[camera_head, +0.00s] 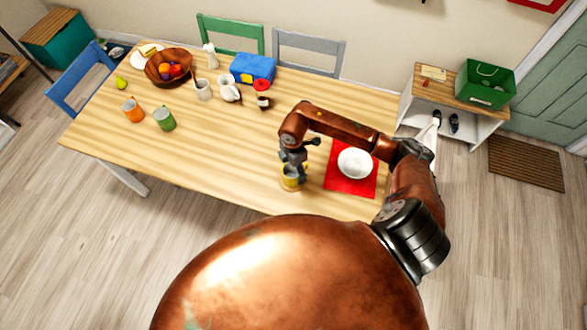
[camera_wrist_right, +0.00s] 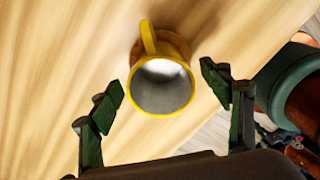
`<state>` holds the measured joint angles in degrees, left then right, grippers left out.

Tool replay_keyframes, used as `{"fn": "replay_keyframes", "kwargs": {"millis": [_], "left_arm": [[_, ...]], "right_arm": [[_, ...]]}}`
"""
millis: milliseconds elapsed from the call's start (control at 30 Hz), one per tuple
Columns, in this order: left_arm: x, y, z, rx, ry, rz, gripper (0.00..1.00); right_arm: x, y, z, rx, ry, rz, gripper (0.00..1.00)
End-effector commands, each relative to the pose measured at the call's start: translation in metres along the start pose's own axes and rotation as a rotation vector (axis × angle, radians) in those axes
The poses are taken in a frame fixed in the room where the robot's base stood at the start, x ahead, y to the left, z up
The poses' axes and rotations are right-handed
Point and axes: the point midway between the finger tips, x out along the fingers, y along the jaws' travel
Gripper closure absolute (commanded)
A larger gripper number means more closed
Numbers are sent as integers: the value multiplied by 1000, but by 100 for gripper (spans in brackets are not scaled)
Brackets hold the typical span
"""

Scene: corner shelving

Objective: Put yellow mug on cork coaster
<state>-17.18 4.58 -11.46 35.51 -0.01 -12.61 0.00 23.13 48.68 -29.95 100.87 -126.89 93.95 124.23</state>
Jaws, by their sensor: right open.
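The yellow mug (camera_head: 291,184) stands upright near the table's front edge, under my right gripper (camera_head: 294,170). In the right wrist view the yellow mug (camera_wrist_right: 162,86) shows its open, empty mouth, with its handle pointing to the top. A brown round edge, which looks like the cork coaster (camera_wrist_right: 186,44), shows from under the mug; most of it is hidden. My right gripper (camera_wrist_right: 163,90) is open, with one finger on each side of the mug and gaps between. My left gripper is not in view.
An orange mug (camera_head: 132,110), a green mug (camera_head: 164,119), a wooden fruit bowl (camera_head: 155,74) and a blue box (camera_head: 252,68) stand farther off. The table's left middle (camera_head: 210,150) is clear.

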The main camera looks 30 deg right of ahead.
Motion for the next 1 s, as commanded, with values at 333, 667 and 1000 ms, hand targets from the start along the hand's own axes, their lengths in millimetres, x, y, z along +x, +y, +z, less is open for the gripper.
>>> {"fn": "replay_keyframes", "kwargs": {"millis": [333,667,1000], "left_arm": [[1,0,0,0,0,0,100],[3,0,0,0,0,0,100],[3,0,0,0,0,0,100]], "right_arm": [[-64,2,0,-2,-1,6,29],[-114,1,0,1,0,4,29],[-120,1,0,0,1,2,29]]}}
